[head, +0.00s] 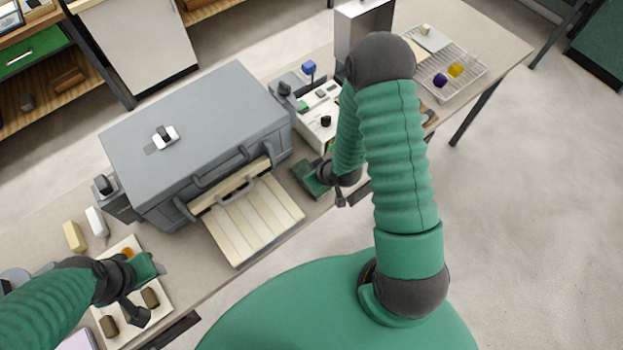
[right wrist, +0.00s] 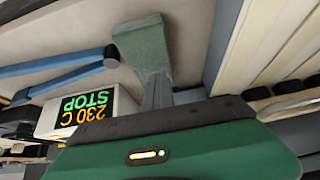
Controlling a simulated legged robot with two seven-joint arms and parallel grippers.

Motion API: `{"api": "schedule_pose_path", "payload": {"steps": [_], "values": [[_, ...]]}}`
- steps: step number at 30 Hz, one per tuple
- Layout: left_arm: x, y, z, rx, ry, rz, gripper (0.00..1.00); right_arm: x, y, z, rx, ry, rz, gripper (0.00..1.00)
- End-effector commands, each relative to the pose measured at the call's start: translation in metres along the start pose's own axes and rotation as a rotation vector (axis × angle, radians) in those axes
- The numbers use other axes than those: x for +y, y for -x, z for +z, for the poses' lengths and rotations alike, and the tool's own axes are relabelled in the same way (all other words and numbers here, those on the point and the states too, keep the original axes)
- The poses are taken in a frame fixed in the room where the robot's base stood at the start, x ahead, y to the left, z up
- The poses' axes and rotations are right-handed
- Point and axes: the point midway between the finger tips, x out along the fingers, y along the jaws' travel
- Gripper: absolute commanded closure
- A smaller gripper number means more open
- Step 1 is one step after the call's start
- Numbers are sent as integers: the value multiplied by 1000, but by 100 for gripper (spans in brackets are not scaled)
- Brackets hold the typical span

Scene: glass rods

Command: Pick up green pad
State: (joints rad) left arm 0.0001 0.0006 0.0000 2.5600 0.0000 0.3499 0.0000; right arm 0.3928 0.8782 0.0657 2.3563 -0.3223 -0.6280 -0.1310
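A green block with a rough surface, which looks like the green pad (right wrist: 143,45), shows in the right wrist view at the end of my right gripper's grey finger (right wrist: 158,92). It meets the fingertip there; I cannot tell whether it is clasped or only touched. In the head view my right gripper (head: 304,170) is low over the table, right of the cream ribbed tray; its green body and the pad are hard to tell apart. My left gripper (head: 160,268) is over a cream board (head: 160,313) at the lower left, and its finger opening is too small to read.
A grey machine (head: 200,130) with a cream ribbed tray (head: 250,220) fills the middle of the table. A display reading 230 C STOP (right wrist: 88,112) stands close to my right gripper. A wire rack (head: 462,82) with small coloured blocks is at the upper right.

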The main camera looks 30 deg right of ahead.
Motion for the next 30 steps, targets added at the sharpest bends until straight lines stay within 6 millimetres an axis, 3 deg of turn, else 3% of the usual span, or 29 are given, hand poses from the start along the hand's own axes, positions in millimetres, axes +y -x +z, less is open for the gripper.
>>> {"api": "schedule_pose_path", "payload": {"steps": [3, 8, 18, 30], "values": [[0, 0, 0, 1, 0, 0, 58, 0, 24, -15, 9, 1, 6, 100], [0, 2, 0, 1, 0, 0, 58, -1, 48, -28, 11, 1, 7, 100], [0, 2, -1, 0, 0, 0, 58, 1, 53, -33, 8, 1, 8, 100], [0, 3, -1, 0, 0, 0, 58, 1, 54, -33, 10, 1, 8, 48]]}}
